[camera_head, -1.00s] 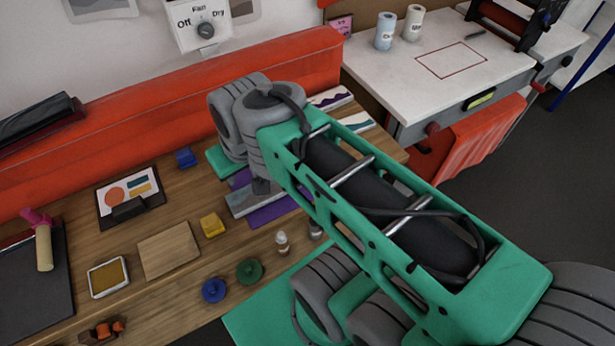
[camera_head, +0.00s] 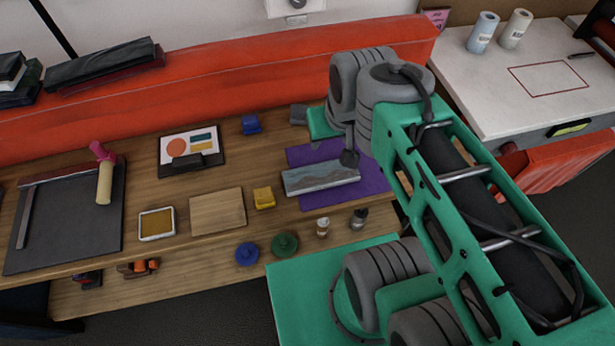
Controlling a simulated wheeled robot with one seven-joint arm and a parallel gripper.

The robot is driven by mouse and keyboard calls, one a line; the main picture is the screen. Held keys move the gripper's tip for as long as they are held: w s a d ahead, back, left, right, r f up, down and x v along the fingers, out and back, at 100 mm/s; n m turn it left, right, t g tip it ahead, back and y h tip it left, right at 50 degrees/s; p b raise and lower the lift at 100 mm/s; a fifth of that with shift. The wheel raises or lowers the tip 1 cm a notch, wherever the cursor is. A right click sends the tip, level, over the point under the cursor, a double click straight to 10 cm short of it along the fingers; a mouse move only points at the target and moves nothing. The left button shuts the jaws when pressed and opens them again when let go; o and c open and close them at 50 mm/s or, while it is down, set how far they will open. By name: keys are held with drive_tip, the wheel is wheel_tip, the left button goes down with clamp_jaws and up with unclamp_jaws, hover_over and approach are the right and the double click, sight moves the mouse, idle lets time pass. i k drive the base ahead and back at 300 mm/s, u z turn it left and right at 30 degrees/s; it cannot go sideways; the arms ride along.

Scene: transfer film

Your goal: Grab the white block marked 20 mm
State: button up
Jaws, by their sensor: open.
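I cannot make out a white block marked 20 mm in the head view. My gripper (camera_head: 325,130) is over the right part of the wooden bench, partly hidden by my wrist. It is open, and I see nothing held in it. Below it a pale block with a grey wavy picture (camera_head: 320,178) lies on a purple mat (camera_head: 372,180); no marking is readable on it.
The bench (camera_head: 110,245) also holds a wooden board (camera_head: 217,211), an ink pad (camera_head: 157,224), a picture stand (camera_head: 190,150), a brayer (camera_head: 104,175), blue and green knobs (camera_head: 285,245) and small bottles (camera_head: 322,228). A red rail (camera_head: 230,80) runs behind. A white table (camera_head: 500,85) stands right.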

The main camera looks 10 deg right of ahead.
sight(324, 175)
drive_tip(key=k, duration=0.5)
drive_tip(key=u, duration=3.6)
drive_tip(key=k, duration=1.2)
drive_tip(key=z, duration=1.25)
